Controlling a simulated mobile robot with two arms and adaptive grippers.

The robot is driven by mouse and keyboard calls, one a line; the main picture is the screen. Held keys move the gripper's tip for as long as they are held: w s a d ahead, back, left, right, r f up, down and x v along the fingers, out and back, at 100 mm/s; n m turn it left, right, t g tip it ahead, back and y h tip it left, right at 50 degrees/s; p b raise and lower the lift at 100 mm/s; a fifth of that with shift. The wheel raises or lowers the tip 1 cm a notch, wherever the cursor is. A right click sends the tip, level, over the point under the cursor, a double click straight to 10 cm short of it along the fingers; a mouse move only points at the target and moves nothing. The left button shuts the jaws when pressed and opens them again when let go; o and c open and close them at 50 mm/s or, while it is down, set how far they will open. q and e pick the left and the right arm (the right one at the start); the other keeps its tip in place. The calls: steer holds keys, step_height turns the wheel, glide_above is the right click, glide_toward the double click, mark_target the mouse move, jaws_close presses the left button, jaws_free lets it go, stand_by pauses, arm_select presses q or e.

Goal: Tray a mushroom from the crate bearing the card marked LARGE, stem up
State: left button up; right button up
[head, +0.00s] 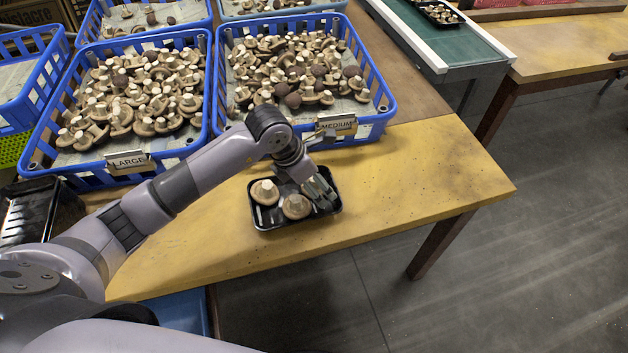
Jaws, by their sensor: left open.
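A blue crate with the LARGE card (127,162) on its front stands at the left of the yellow table, full of mushrooms (128,92), many with pale stems showing. A black tray (262,225) lies on the table in front of the crates. In it, one mushroom (264,193) sits at the left and another (296,207) in the middle, both with stems upward. My left gripper (325,197) is open, low over the tray's right side. Its fingers hide that part of the tray, so I cannot tell whether a mushroom lies beneath them. My right gripper is out of view.
A second blue crate, with the MEDIUM card (337,124), stands right behind the tray, close to my left wrist. Empty black trays (30,212) are stacked at the left edge. The table (430,180) is clear to the right. A green conveyor (450,40) runs beyond.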

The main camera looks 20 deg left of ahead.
arm_select(q)
steer(key=shift+r, duration=0.1)
steer(key=v, duration=1.2)
steer(key=shift+s, duration=0.1)
stand_by(0.3)
